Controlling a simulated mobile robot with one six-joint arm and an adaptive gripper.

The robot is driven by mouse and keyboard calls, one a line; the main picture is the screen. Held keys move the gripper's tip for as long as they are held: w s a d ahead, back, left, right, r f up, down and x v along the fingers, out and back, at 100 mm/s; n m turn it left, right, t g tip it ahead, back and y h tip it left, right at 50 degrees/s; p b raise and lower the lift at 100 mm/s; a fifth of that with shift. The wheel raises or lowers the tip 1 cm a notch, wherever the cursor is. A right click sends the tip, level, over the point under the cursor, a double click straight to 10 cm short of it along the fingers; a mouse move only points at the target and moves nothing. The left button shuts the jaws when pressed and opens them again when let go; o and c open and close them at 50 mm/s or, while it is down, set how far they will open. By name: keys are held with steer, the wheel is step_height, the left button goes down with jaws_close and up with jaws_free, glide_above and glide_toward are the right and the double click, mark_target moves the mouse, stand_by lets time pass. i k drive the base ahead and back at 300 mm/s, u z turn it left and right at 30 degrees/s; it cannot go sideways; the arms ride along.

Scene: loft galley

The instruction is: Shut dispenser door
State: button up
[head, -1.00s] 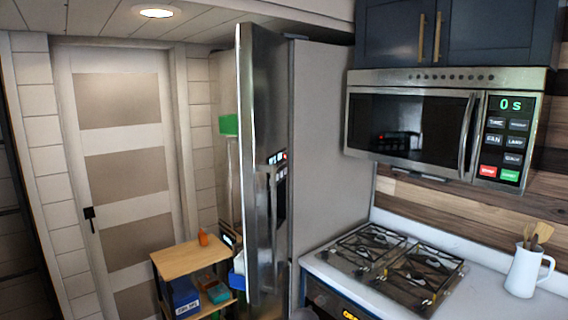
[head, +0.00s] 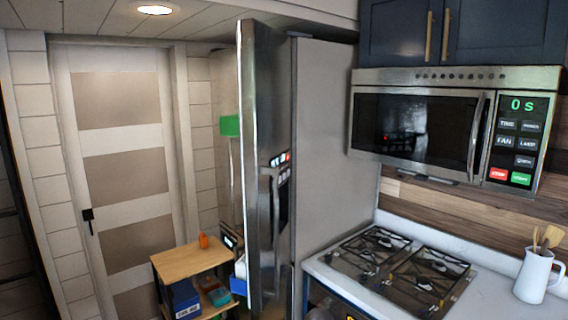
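A tall stainless steel fridge door (head: 258,110) stands in the middle of the head view, seen at a steep angle. A dark dispenser panel with small lit buttons (head: 280,159) is set in its face, with a dark recess below and a long vertical handle (head: 276,225). The door's left edge stands out in front of the wall behind. From this angle I cannot tell how far the door is open. The grey fridge side (head: 335,130) is to its right. My gripper is not clearly visible.
A small wooden cart (head: 188,261) with an orange bottle (head: 203,240) stands left of the fridge door. A stove top (head: 400,265), a white utensil jug (head: 538,275) and a microwave (head: 420,125) are on the right. A closed panelled door (head: 120,175) is at left.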

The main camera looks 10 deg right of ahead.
mark_target(263, 123)
steer(key=i, duration=0.9)
steer(key=u, duration=0.05)
